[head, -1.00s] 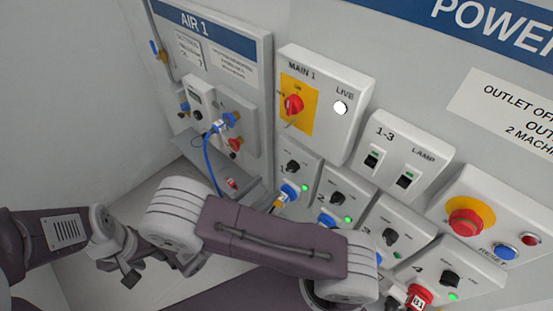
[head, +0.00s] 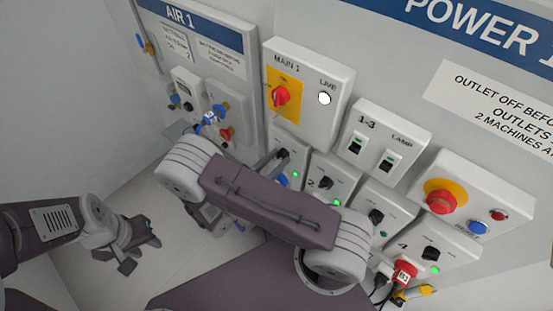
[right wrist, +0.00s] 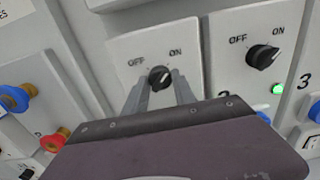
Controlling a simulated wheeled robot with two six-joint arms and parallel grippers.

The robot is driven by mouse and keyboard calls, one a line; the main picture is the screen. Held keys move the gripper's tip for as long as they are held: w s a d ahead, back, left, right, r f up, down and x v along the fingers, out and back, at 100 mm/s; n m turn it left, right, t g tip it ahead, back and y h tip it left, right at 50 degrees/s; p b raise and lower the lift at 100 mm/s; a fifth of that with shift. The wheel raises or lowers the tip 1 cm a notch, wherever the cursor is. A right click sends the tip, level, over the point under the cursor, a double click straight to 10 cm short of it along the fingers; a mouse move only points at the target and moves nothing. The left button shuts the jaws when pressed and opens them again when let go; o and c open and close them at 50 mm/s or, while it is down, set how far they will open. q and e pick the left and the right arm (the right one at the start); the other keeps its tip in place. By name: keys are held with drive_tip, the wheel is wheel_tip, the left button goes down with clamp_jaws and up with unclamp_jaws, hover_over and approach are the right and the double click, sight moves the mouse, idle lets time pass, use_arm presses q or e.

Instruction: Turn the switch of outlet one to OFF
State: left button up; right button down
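The outlet one switch is a black knob (right wrist: 160,76) on a grey box, with OFF printed at its upper left and ON at its upper right. Its exact pointing is hard to tell. It also shows in the head view (head: 283,153), with a lit green lamp (head: 295,174) below right. My right gripper (right wrist: 161,88) is open, its two grey fingers on either side of the knob; I cannot tell whether they touch it. In the head view my right arm hides much of this gripper. My left gripper (head: 138,256) hangs open and empty at the lower left, away from the panel.
The outlet two knob (right wrist: 263,57) sits close on the right, its green lamp (right wrist: 277,88) lit. The MAIN 1 red switch (head: 281,96) is above. Blue and red air fittings (head: 226,133) are on the left. A red stop button (head: 440,202) is at the right.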

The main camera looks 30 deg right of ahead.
idle(0.3)
drive_tip(key=n+p, duration=0.1)
drive_tip(key=n, duration=0.2)
drive_tip(key=shift+r, duration=0.1)
drive_tip(key=n+p, duration=0.2)
drive_tip(key=n, duration=0.3)
drive_tip(key=shift+n, duration=0.3)
drive_tip(key=n+p, duration=0.1)
drive_tip(key=n, duration=0.8)
drive_tip(key=shift+p, duration=0.3)
drive_tip(key=shift+n, duration=0.3)
drive_tip(key=c, duration=1)
unclamp_jaws()
